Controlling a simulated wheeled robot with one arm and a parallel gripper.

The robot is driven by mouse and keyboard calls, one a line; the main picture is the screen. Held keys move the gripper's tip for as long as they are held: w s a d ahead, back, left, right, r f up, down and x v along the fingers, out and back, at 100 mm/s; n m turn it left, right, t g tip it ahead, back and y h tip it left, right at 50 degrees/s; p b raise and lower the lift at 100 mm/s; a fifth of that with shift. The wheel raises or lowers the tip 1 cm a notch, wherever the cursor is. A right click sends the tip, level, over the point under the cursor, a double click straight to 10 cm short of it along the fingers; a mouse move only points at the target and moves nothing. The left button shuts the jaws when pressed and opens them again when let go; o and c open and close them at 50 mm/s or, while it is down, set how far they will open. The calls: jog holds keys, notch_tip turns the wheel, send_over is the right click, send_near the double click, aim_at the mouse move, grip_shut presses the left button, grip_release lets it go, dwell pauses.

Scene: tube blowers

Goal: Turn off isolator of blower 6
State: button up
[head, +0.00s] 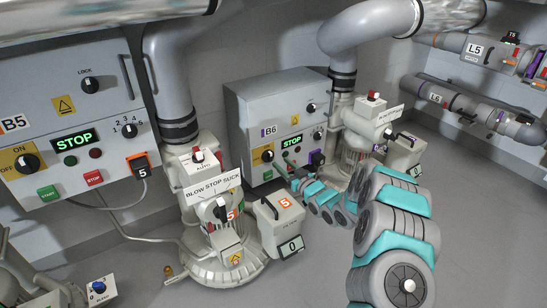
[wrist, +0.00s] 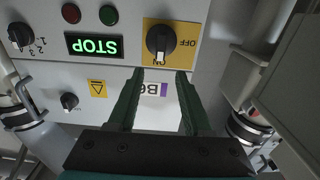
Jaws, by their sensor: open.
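The blower 6 cabinet (head: 275,100) is a grey box marked B6, with a lit STOP display (head: 291,142). In the wrist view, which is upside down, its isolator is a black knob (wrist: 161,39) on a yellow plate (wrist: 193,31). The knob's white pointer is at its lower side in the picture, and the word OFF is to its right. My gripper (wrist: 160,74) is open, with its dark green fingers spread just below the knob and nothing between them.
Red and green round buttons and a selector knob (wrist: 20,35) sit beside the display. A pipe (wrist: 262,25) runs close on the right in the wrist view. The blower 5 cabinet (head: 60,75) and its blower (head: 215,245) stand left in the head view.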

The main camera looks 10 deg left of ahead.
aim_at(271, 154)
jog(key=shift+x, duration=3.3)
jog(key=shift+f, duration=0.1)
grip_shut()
